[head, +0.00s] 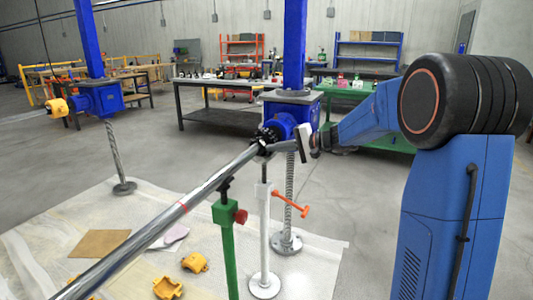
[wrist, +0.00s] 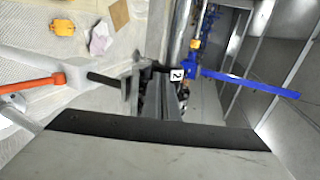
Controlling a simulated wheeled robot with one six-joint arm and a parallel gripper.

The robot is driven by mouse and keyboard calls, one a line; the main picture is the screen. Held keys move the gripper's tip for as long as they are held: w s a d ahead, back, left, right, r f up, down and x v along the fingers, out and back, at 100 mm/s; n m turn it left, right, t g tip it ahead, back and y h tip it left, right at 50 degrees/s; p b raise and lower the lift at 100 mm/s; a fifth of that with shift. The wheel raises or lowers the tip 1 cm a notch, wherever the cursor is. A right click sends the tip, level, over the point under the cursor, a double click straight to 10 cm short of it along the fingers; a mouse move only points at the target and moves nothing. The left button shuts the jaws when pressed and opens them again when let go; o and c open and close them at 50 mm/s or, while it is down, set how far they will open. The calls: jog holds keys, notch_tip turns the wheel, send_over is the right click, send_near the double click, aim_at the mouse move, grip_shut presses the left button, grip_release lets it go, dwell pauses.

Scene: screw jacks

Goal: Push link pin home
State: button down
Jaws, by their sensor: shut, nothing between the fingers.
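The blue screw jack (head: 290,115) stands in the middle of the head view, with a black coupling (head: 265,137) on its left side. A long steel shaft (head: 165,218) runs from the coupling to the lower left. My gripper (head: 272,148) is at the coupling, coming from the right; its fingers are shut and empty. In the wrist view the grey fingers (wrist: 155,85) reach toward the shaft end beside a white tag marked 2 (wrist: 177,75). I cannot make out the link pin; the fingers and coupling hide that spot. I cannot tell whether the fingers touch the coupling.
A green stand (head: 227,245) is under the shaft. A white stand (head: 264,235) with an orange handle (head: 291,203) is close below my gripper. Yellow coupling covers (head: 195,262) and a brown sheet (head: 100,243) lie on the pale floor mat. A second blue jack (head: 98,98) stands farther left.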

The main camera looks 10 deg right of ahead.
jog(key=v, duration=0.6)
dwell(0.7)
jog(key=shift+s, duration=0.1)
jog(key=s+a+f+n+g+h, duration=0.2)
jog(key=s+a, duration=0.1)
jog(key=s, duration=1)
jog(key=s+a+f+n+g+h, duration=0.2)
jog(key=s+a+f+h, duration=0.1)
jog(key=s, duration=0.9)
jog(key=s+d+f+n+h, duration=0.1)
jog(key=s+d+f+h, duration=0.2)
jog(key=s, duration=0.7)
jog(key=s+d+f+n+h, duration=0.2)
jog(key=s+d+f+h, duration=0.1)
jog(key=s, duration=0.7)
jog(key=shift+d+f+h, duration=0.4)
jog(key=shift+d+f, duration=0.3)
jog(key=shift+d, duration=0.45)
